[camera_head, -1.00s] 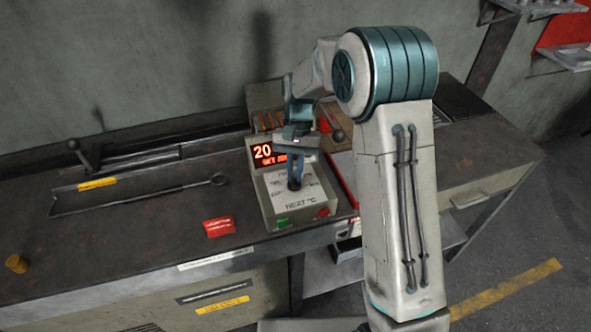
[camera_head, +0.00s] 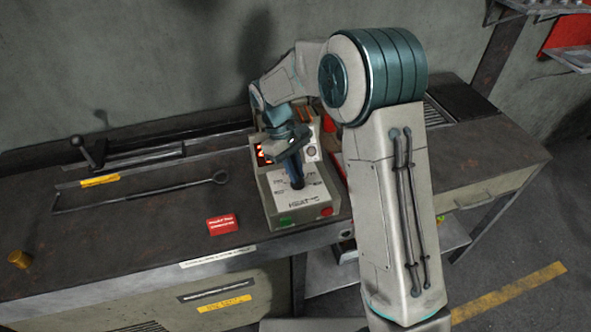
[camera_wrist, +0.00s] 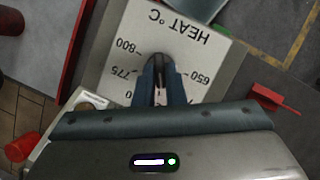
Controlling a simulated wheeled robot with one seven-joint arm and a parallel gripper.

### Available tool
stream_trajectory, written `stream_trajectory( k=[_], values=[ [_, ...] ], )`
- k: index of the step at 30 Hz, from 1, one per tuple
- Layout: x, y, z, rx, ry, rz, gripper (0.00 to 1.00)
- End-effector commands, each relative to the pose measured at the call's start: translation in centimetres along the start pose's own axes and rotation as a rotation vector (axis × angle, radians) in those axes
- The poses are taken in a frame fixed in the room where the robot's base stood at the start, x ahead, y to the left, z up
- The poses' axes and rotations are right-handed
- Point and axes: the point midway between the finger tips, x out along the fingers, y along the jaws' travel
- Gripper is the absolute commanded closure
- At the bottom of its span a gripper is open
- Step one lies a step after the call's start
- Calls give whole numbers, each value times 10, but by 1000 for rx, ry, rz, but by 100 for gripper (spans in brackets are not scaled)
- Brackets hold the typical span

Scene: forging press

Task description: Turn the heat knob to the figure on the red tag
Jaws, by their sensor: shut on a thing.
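The heat knob (camera_wrist: 158,68) is a small dark knob on the white dial plate of the control box (camera_head: 271,208). The dial plate (camera_wrist: 195,35) reads "HEAT °C" with figures 650, 775 and 800 visible in the wrist view; other figures are partly hidden by my fingers. My gripper (camera_head: 296,182) points down at the dial, its fingers shut on the knob, also in the wrist view (camera_wrist: 161,82). The red tag (camera_head: 222,224) lies on the bench left of the box; its writing is too small to read. The red display (camera_head: 263,155) is mostly covered by my gripper.
A green button (camera_head: 285,222) and a red button (camera_head: 326,211) sit on the box's front edge.

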Motion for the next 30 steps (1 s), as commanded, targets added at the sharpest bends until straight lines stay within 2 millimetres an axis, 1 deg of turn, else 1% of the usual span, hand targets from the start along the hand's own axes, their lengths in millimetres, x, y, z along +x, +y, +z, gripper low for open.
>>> stream_trajectory(
  k=[6, 15, 21, 30],
  values=[
    [-2, -3, -1, -186, 5, 80, 100],
    [-2, -4, 0, -384, 6, 163, 100],
    [-1, -5, 0, -465, 5, 196, 100],
    [-1, -5, 0, -510, 5, 215, 100]
  ],
)
